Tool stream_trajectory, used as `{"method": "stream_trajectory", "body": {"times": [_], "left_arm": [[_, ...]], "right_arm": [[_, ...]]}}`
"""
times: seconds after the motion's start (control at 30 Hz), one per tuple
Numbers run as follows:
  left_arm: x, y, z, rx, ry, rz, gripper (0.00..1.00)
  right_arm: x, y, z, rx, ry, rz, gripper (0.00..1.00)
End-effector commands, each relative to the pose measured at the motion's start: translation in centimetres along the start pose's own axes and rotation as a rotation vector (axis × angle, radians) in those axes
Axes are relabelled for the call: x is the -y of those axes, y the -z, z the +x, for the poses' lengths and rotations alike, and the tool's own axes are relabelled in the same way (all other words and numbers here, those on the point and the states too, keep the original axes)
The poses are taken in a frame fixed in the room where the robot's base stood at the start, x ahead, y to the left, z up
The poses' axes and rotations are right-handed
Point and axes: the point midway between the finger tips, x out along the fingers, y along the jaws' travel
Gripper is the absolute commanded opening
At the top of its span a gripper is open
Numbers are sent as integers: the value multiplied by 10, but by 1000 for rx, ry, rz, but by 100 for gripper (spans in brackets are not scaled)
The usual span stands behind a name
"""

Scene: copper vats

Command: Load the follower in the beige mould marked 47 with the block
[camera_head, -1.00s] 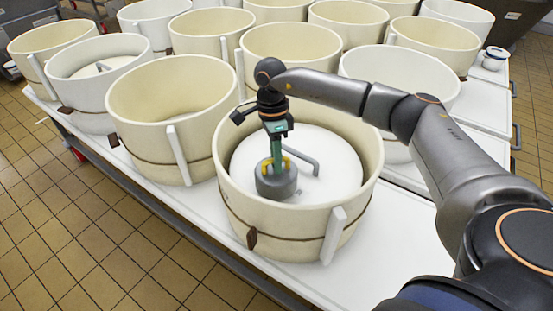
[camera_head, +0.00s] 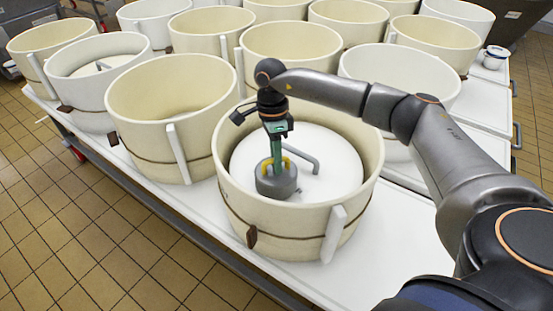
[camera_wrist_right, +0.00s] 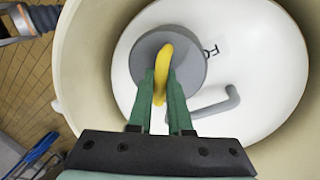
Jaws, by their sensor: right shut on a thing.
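The near beige mould (camera_head: 290,222) stands at the front of the table. Its white follower (camera_head: 337,170) lies inside, with a grey bent handle (camera_head: 302,158). A grey round block (camera_head: 276,187) with a yellow handle is over the follower's left front part and looks to rest on it. My right gripper (camera_head: 276,162) is shut on the block's yellow handle. In the right wrist view, the green fingers (camera_wrist_right: 163,82) hold the handle from both sides, and the block (camera_wrist_right: 190,60) lies near the mould wall. A dark mark on the follower is partly hidden; I read no 47.
Several beige and white moulds stand close behind and left, including a beige one (camera_head: 172,95) and a white one (camera_head: 95,65). White tabletop (camera_head: 390,245) is bare to the front right.

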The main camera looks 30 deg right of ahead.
Motion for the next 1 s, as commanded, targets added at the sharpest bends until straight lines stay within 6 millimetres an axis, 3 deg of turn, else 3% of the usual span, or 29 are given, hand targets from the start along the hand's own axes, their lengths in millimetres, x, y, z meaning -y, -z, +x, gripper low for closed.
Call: {"method": "stream_trajectory", "body": {"times": [1.0], "left_arm": [[2, 2, 5, -11, 2, 3, 50]], "right_arm": [[2, -1, 6, 4, 4, -1, 0]]}}
